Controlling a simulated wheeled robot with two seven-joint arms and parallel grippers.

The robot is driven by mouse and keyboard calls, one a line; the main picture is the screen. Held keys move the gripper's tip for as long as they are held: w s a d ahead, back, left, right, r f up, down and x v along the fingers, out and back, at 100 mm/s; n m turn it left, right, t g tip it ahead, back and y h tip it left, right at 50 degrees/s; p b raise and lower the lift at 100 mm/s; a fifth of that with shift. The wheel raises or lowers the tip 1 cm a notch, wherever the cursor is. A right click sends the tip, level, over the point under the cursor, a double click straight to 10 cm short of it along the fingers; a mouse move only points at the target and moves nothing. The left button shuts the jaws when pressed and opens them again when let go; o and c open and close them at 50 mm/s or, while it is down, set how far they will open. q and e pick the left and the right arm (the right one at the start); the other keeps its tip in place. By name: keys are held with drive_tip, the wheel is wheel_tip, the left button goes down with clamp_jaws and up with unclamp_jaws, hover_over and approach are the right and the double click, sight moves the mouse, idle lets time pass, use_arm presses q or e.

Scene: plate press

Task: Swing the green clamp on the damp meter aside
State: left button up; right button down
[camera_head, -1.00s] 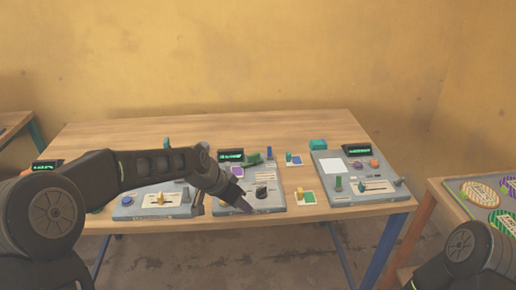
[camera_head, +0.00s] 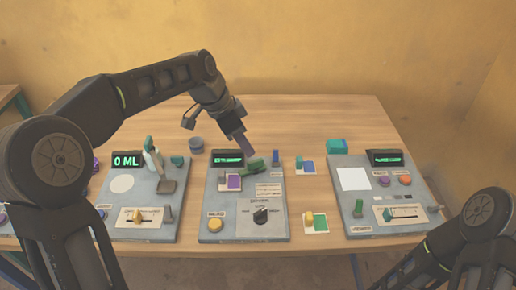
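The middle grey panel (camera_head: 217,222) carries a green clamp (camera_head: 256,166), a lit display, a purple pad and a black dial. I take this panel as the damp meter, but its lettering is too blurred to read. The clamp lies at a slant below and right of the display (camera_head: 228,158). My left gripper (camera_head: 241,146) points down just above the clamp's left end, with its fingertips close to it. Whether they touch cannot be told. The fingers overlap from this side, so their opening is hidden. My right arm shows at the lower right, its gripper out of view.
A left panel (camera_head: 115,212) reads "0 ML" and has a small lever stand. A right panel (camera_head: 352,213) has a white pad and coloured knobs. Small colour cards (camera_head: 316,222) lie between the panels. The back of the wooden table (camera_head: 300,115) is mostly clear.

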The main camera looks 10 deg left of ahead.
sight(255, 161)
use_arm(q)
drive_tip(key=shift+s, duration=0.15)
drive_tip(key=shift+p+x, duration=0.35)
drive_tip(key=shift+x, duration=3.55)
drive_tip(key=shift+c, duration=0.3)
clamp_jaws()
